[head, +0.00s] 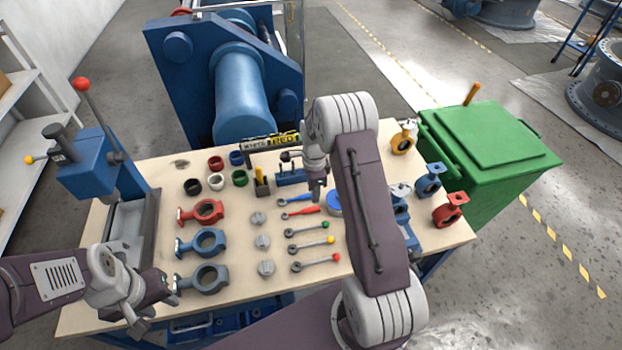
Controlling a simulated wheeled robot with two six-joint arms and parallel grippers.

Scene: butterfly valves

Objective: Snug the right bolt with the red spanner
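The red spanner (300,212) lies on the wooden table, just below a blue spanner (295,199) in the head view. My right gripper (317,193) points down close above and to the right of the two spanners; I cannot tell whether it touches either, and its fingers are too small to read. My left gripper (158,306) is over the table's front left corner, away from the spanners; its finger opening is unclear. I cannot make out the right bolt; my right arm hides part of the valve area on the right.
Several coloured-knob levers (318,243) lie mid-table. More valves (449,209) stand at right. A blue press (85,165) stands at the left edge, a green bin (500,150) beyond the right edge. Coloured rings (216,163) lie behind.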

